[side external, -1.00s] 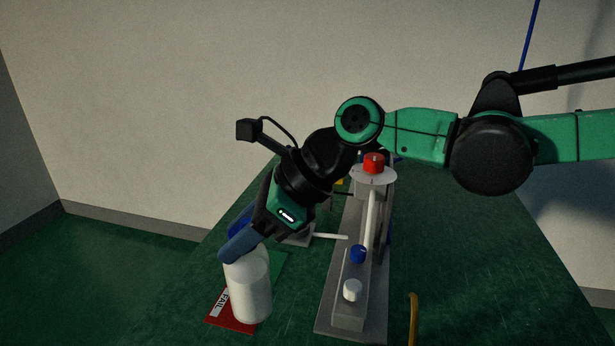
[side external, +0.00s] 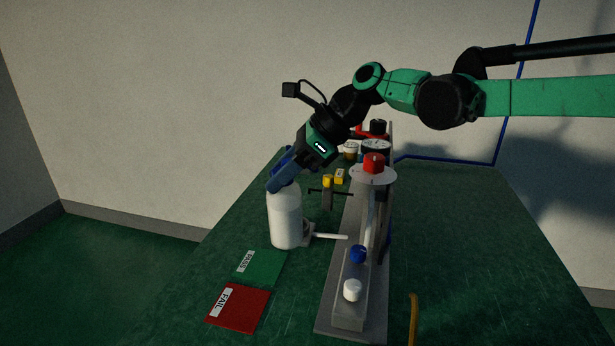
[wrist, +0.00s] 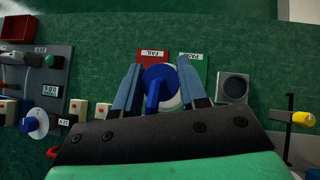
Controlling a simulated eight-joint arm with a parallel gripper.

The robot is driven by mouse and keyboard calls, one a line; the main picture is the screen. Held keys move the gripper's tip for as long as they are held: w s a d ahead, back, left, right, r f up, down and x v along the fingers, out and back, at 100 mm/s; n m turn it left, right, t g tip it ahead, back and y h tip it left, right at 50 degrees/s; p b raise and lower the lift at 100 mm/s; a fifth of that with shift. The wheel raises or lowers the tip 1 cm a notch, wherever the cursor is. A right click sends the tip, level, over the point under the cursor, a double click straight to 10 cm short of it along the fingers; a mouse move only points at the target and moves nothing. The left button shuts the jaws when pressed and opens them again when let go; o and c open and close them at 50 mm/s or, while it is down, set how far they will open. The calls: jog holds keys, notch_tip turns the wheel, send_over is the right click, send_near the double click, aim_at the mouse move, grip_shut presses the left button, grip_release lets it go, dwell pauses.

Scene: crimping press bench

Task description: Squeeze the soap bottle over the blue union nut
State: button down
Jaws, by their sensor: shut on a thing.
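A white bottle (side external: 286,221) stands upright in the side view, beyond the green PASS card. In the wrist view its blue top (wrist: 158,76) shows, with a little white around it. My gripper (side external: 277,186) is shut on the bottle's upper part, with a slate-blue finger on either side in the wrist view (wrist: 158,98). I cannot tell whether the bottle's base touches the bench. A small round blue piece (side external: 357,254) sits on the long grey base to the right. I cannot tell whether it is the union nut.
The red FAIL card (side external: 238,309) and green PASS card (side external: 262,266) lie clear in front. A grey block with a round recess (wrist: 233,87) is beside the bottle. The press base (side external: 348,300) carries a white knob (side external: 352,290) and a red knob (side external: 373,163).

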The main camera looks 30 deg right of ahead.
jog(key=w+d+f+t+y, duration=0.1)
jog(key=d+f+t+y, duration=0.1)
jog(key=d+f, duration=0.3)
jog(key=shift+w+f+n+t+y, duration=0.3)
jog(key=shift+w+f+t+y, duration=0.15)
jog(key=shift+f, duration=1.3)
jog(key=shift+s, duration=0.1)
jog(key=c, duration=1.2)
grip_release()
grip_shut()
